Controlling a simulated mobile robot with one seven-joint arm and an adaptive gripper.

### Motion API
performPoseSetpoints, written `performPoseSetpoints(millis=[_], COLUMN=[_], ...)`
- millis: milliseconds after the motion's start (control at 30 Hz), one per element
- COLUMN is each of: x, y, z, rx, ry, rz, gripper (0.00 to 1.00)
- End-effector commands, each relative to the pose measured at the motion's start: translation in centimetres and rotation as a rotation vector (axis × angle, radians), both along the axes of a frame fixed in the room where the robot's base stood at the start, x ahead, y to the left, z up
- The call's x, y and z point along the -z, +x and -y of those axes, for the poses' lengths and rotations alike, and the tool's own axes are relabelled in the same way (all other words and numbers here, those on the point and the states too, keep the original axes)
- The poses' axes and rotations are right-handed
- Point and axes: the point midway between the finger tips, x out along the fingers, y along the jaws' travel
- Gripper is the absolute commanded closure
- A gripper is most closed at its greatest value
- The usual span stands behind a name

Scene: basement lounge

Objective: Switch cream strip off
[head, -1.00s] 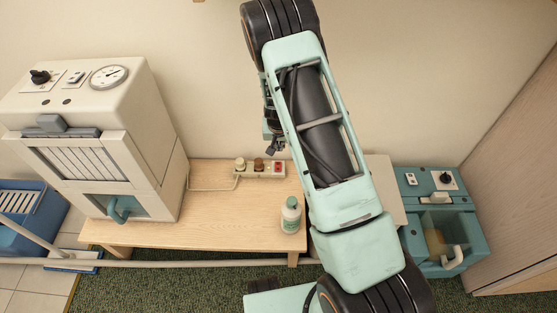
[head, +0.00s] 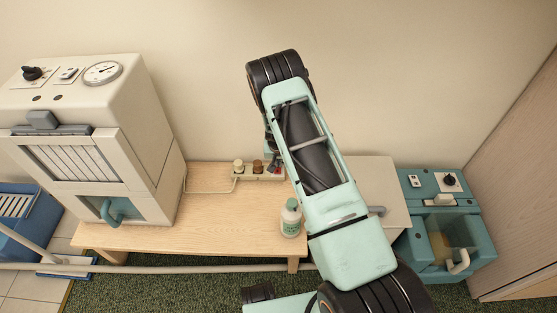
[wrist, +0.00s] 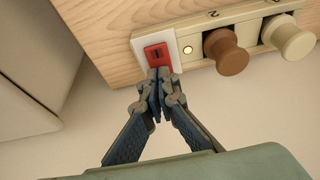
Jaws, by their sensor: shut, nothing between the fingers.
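The cream strip (head: 246,179) lies on the wooden table and also shows in the wrist view (wrist: 190,34). A brown plug (wrist: 227,52) and a cream plug (wrist: 288,36) sit in its sockets. A red switch (wrist: 156,56) in a white frame is at its end, beside a small pale indicator light (wrist: 187,50) that looks lit. My gripper (wrist: 160,74) is shut and empty, with its tips at the lower edge of the red switch. The tips cover part of the switch, and I cannot tell whether they touch it. In the head view my arm partly hides the strip's right end.
A pump bottle (head: 291,217) stands at the table's front edge, left of my arm. A large cream machine (head: 92,135) stands at left, and a teal machine (head: 443,225) at right.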

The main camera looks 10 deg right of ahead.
Motion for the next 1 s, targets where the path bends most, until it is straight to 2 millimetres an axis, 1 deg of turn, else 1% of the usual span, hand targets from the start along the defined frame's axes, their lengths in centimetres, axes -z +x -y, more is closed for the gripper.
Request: performPoseSetpoints(millis=[367, 633, 700, 1000], x=[0.2, 1.2, 0.9, 0.9], y=[0.0, 0.1, 0.0, -0.4], z=[0.0, 0.0, 0.0, -0.1], rx=[0.000, -0.002, 0.000, -0.001], ry=[0.000, 0.016, 0.016, 0.018], rz=[0.000, -0.072, -0.077, -0.080], gripper=[1.00, 1.00, 1.00, 1.00])
